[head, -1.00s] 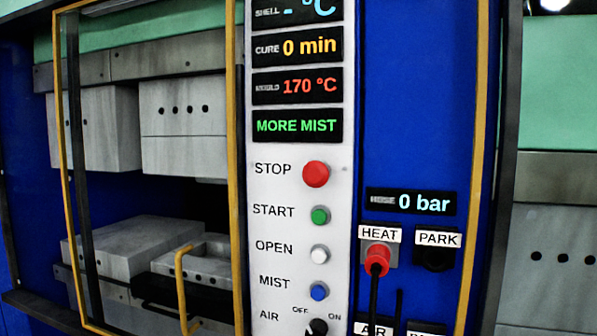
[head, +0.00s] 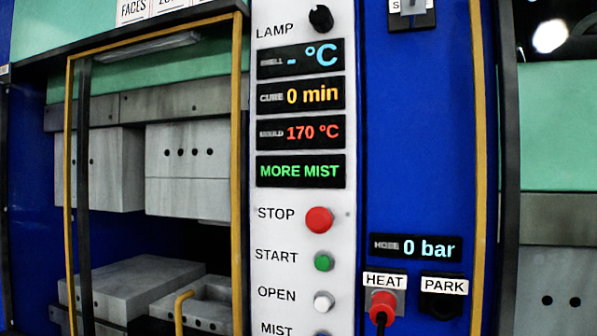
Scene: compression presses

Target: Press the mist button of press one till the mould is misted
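The press's white control panel (head: 347,230) stands in the middle of the head view. The blue mist button (head: 322,333) is at the very bottom edge, mostly cut off, beside its MIST label (head: 277,328). A display (head: 300,171) reads MORE MIST in green. The mould display (head: 300,132) reads 170 °C. Grey mould blocks (head: 187,180) show at the left, an upper set above a lower block (head: 130,285), with a gap between. Neither of my grippers is in view.
Above the mist button are the red STOP button (head: 319,220), green START button (head: 323,261) and white OPEN button (head: 323,301). A yellow-edged door frame (head: 239,150) stands left of the panel. A red plug (head: 382,307) sits at HEAT, beside the black PARK socket (head: 441,309).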

